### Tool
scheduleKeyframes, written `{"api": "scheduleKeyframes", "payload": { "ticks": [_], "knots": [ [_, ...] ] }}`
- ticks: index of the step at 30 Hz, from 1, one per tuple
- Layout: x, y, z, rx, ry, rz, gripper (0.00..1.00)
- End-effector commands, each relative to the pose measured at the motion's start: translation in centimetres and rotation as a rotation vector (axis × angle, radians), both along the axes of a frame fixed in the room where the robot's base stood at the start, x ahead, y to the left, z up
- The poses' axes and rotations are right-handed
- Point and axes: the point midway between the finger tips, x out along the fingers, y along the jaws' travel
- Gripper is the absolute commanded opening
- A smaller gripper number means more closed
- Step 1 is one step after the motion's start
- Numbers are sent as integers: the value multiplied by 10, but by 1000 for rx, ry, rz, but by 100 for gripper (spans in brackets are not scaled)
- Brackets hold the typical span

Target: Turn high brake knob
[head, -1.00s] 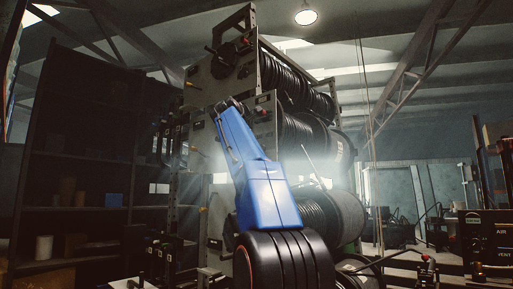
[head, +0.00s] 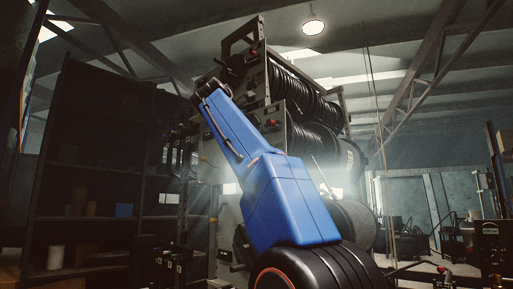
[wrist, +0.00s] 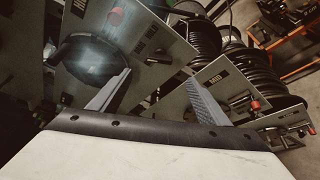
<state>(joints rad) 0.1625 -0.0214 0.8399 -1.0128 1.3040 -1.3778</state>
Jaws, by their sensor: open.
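The rack's top grey panel carries a round black knob (head: 236,64) and a small red knob (head: 254,52) in the head view. The wrist view shows a large round black part (wrist: 90,62) and a red knob (wrist: 117,17) on a tilted grey panel. I cannot tell which is the high brake knob. My gripper (wrist: 158,78) is open, with its two fingers spread and nothing between them. The black part lies just left of the left finger and is partly behind it. In the head view my blue arm hides the gripper's fingers.
The tall rack holds several black hose reels (head: 297,92). A lower panel has another red knob (head: 271,123). In the wrist view a further red knob (wrist: 255,105) is right of the right finger. Dark shelves (head: 95,165) stand at the left.

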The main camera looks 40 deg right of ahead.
Motion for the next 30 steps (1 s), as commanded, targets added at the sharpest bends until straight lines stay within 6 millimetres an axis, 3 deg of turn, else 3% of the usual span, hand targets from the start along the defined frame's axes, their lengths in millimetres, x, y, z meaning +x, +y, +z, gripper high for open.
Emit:
{"api": "scheduleKeyframes", "payload": {
  "ticks": [9,30],
  "knots": [
    [-10,25,5,-1,0,2,70],
    [-12,27,5,2,1,1,70]
  ]
}}
